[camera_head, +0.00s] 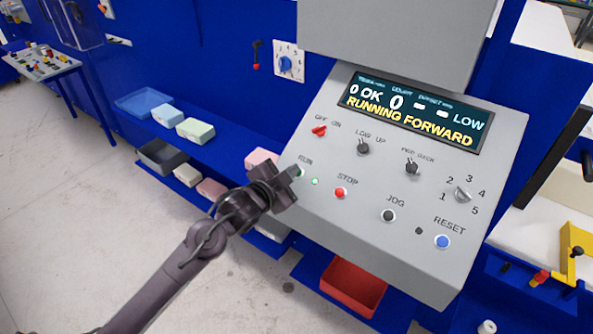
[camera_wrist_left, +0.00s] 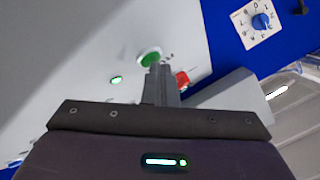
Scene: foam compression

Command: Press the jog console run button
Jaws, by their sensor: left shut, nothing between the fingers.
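The grey jog console (camera_head: 330,207) has a sloped panel with labelled controls. Its display (camera_head: 415,108) reads RUNNING FORWARD. My left gripper (camera_head: 296,171) is shut and empty, with its tips at the green run button (camera_head: 301,172) below the RUN label. In the left wrist view the run button (camera_wrist_left: 149,58) shows just beyond the shut fingertips (camera_wrist_left: 160,68); I cannot tell whether they touch it. A small green light (camera_head: 315,181) is lit beside the button. My right gripper is not in view.
The red stop button (camera_head: 340,192), black jog button (camera_head: 388,215) and blue reset button (camera_head: 442,241) sit to the right. A red switch (camera_head: 319,130) is above. Shelves with foam blocks (camera_head: 195,130) stand left, and a red bin (camera_head: 353,287) sits below the console.

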